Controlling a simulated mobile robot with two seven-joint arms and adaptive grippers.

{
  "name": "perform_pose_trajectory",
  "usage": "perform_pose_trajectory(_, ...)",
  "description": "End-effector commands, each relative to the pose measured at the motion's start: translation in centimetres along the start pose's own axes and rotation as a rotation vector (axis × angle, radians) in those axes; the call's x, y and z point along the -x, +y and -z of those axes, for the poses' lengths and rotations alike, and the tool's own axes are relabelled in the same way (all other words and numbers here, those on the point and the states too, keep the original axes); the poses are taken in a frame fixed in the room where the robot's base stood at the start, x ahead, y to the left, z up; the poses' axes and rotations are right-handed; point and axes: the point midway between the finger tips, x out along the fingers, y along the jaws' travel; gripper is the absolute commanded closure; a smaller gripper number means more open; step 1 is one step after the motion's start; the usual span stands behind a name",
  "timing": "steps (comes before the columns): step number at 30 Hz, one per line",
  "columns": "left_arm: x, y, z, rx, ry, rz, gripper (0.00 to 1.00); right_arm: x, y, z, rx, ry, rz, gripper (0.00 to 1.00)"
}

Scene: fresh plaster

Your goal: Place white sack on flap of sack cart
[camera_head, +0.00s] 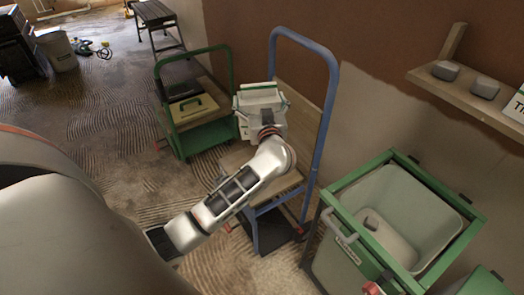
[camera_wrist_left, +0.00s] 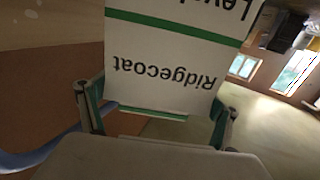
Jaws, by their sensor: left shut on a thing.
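The white sack (camera_head: 258,99), with green bands, is held upright in front of the blue sack cart's back board. In the left wrist view the sack (camera_wrist_left: 165,68) shows the word "Ridgecoat" upside down. My left gripper (camera_head: 267,128) is shut on it, with one finger at each side. The sack cart (camera_head: 329,100) has a tall blue tube frame. Its wooden flap (camera_head: 288,184) lies below the sack, partly hidden by my left arm. The sack appears above the flap; the gap between them is hidden.
A green cart (camera_head: 215,137) with a case stands close at the left. A green-framed bin cart (camera_head: 445,183) stands at the right front. A wall shelf (camera_head: 470,92) holds two grey blocks. Ridged floor (camera_head: 110,150) lies open at the left.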

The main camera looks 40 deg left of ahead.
Motion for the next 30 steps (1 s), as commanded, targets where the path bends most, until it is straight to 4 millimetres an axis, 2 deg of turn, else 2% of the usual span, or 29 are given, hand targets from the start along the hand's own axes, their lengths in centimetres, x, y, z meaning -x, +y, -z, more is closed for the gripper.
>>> perform_pose_trajectory(13, 0.0, -0.1, -9.2, -0.01, -0.001, 0.0, 0.66, -0.8, -1.2, -0.8, -0.007, 0.002, 0.028, 0.6)
perform_pose_trajectory(18, 0.0, -0.1, -12.6, -0.01, -0.001, 0.0, 0.66, -1.2, -2.0, 0.0, -0.032, 0.027, 0.043, 0.6)
perform_pose_trajectory(24, 0.0, 0.0, -14.8, -0.003, 0.003, -0.001, 0.66, -1.3, -2.9, 1.5, -0.067, 0.064, 0.057, 0.6)
perform_pose_trajectory(30, -0.1, 0.1, -15.1, 0.002, 0.009, 0.0, 0.66, -1.4, -3.1, 2.1, -0.074, 0.079, 0.062, 0.6)
